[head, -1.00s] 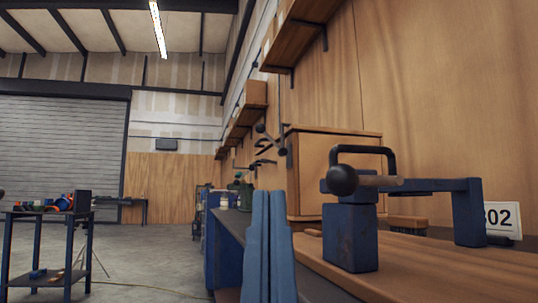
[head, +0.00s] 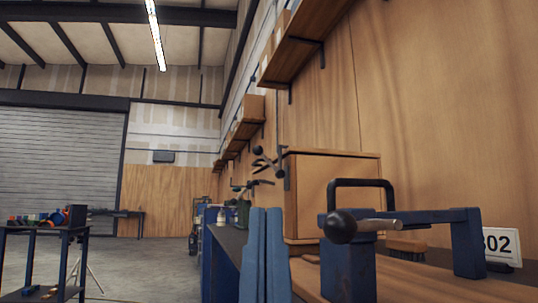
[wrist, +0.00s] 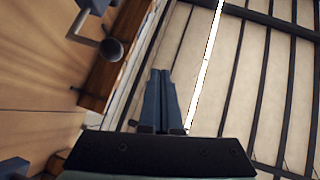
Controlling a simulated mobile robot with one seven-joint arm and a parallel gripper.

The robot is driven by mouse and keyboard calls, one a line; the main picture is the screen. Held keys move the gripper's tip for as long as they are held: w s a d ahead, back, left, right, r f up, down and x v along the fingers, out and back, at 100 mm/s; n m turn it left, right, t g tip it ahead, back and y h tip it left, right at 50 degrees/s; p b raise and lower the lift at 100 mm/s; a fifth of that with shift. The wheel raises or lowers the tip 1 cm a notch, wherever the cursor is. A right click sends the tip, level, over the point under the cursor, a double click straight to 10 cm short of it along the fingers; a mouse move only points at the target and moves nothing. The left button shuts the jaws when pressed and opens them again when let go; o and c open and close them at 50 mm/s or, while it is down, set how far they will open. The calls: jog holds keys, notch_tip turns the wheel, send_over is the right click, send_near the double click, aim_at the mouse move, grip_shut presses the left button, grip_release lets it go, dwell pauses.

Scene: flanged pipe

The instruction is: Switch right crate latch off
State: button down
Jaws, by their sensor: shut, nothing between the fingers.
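My gripper (head: 266,212) points upward at the lower middle of the head view, its two blue fingers together and empty. It also shows in the wrist view (wrist: 160,73), against the ceiling. To its right, a lever with a dark ball knob (head: 341,226) sits on a blue bracket (head: 465,245) with a black U-shaped handle (head: 362,182). My fingers appear left of this knob and apart from it. A wooden crate (head: 333,190) stands behind, with dark knobbed levers (head: 279,173) at its left edge. I cannot tell which lever is the right crate latch.
A wooden worktop (head: 410,280) lies under the bracket, with a brush (head: 407,245) and a 302 sign (head: 500,243). Wall shelves (head: 300,50) overhang at upper right. A blue table (head: 45,235) with colored items stands at left. The floor between is largely open.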

notch_tip(320, 180, up, 18)
jog(key=p, duration=1.6)
jog(key=shift+w, duration=0.1)
